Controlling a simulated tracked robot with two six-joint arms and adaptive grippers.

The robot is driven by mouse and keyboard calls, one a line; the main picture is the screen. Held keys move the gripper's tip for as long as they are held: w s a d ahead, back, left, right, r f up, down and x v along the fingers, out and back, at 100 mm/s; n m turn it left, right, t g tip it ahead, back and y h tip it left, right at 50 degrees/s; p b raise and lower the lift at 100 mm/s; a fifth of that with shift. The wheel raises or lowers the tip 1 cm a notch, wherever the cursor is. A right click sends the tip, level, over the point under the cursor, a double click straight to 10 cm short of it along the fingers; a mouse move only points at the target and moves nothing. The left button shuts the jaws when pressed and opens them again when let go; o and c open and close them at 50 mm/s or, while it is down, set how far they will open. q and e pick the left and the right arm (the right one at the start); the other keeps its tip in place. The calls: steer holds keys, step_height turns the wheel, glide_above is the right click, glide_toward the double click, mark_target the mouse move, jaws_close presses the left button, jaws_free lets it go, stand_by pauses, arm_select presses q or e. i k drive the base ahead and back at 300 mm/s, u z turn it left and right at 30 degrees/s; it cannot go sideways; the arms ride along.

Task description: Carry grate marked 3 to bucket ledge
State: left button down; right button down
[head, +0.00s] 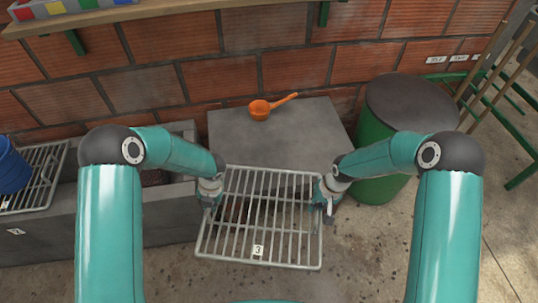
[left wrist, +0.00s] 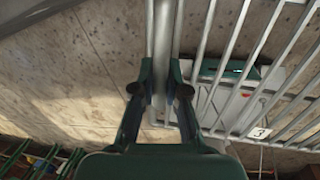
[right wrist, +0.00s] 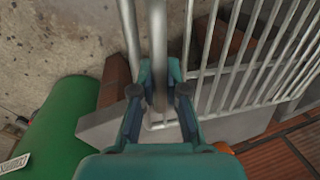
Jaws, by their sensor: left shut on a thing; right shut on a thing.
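The grate marked 3 (head: 258,251) is a pale metal frame with parallel bars and a small white label on its near edge. It is held out in front of me, its far edge overlapping the grey block in the head view. My left gripper (head: 212,195) is shut on its left side rail, and my right gripper (head: 328,192) is shut on its right side rail. The left wrist view shows the jaws (left wrist: 160,92) around the rail, and the right wrist view shows the same (right wrist: 160,95). A blue bucket (head: 12,168) stands on another grate at the far left.
A grey trough (head: 95,225) labelled 2 runs along the left. An orange ladle (head: 262,110) lies on the grey block (head: 300,130). A green barrel (head: 375,160) with a dark top stands right of it. Green-framed racks stand at far right. Dark bits litter the floor.

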mark_target(278, 159)
steer(key=z, duration=0.05)
steer(key=k, duration=0.5)
steer(key=z, duration=0.1)
steer(key=i, duration=1.35)
steer(key=u, duration=0.05)
